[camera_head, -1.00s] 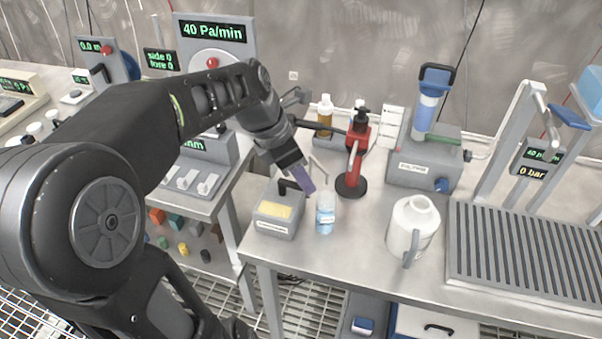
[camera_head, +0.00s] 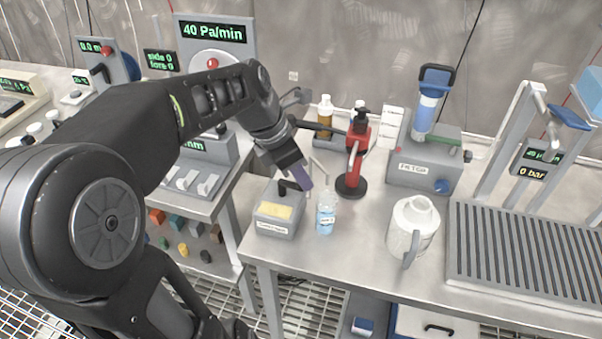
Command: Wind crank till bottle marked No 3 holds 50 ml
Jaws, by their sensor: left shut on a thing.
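A grey box (camera_head: 277,222) with a yellow panel stands near the front left of the steel bench. A black crank arm (camera_head: 286,187) sticks up from its top. My left gripper (camera_head: 303,180), with purplish fingers, comes down from the left and is shut at the crank; its grip on the handle is mostly hidden. A small clear bottle (camera_head: 326,213) with bluish contents and a label stands upright just right of the box, below a thin bent spout (camera_head: 319,166). The label and liquid level are too small to read. My right gripper is out of view.
A red stand (camera_head: 359,150) with a round black base is just behind the bottle. The bench front is clear.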

